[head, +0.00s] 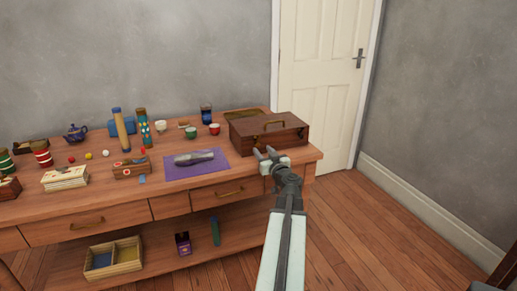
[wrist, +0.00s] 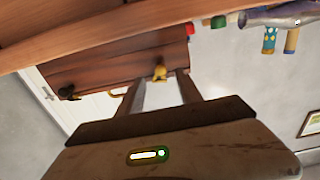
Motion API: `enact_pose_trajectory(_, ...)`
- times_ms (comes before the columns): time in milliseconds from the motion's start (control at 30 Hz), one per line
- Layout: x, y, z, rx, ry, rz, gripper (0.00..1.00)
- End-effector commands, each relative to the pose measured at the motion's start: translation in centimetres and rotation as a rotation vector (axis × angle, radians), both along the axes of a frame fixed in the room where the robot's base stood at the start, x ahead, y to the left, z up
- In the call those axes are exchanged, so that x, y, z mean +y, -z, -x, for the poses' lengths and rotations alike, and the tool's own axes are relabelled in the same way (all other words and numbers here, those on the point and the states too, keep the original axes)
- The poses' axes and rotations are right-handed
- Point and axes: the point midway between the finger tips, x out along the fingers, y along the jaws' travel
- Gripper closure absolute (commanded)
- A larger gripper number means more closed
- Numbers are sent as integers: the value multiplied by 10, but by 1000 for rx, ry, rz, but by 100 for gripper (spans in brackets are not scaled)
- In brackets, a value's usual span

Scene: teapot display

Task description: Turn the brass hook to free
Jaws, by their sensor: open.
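The brown wooden box (head: 262,134) stands closed at the right end of the table, with a brass handle (head: 286,122) on its lid. In the wrist view the box (wrist: 110,62) appears upside down. A brass hook (wrist: 160,72) shows on its front, with a darker catch (wrist: 68,93) farther left. My gripper (head: 265,151) is open in front of the box. In the wrist view my gripper (wrist: 158,80) has its two fingers apart, with the brass hook appearing between their tips. I cannot tell whether either finger touches it.
The table (head: 100,202) carries a purple mat (head: 210,172) with a grey object on it, left of my gripper. Several cups, cylinders and a blue teapot (head: 75,132) stand farther left. A white door (head: 320,75) is behind the box.

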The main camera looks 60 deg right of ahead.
Motion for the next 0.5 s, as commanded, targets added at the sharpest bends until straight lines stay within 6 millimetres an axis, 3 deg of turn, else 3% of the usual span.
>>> enact_pose_trajectory(200,-26,0,-35,0,-3,0,58)
enact_pose_trajectory(500,-28,0,-40,1,-2,-1,58)
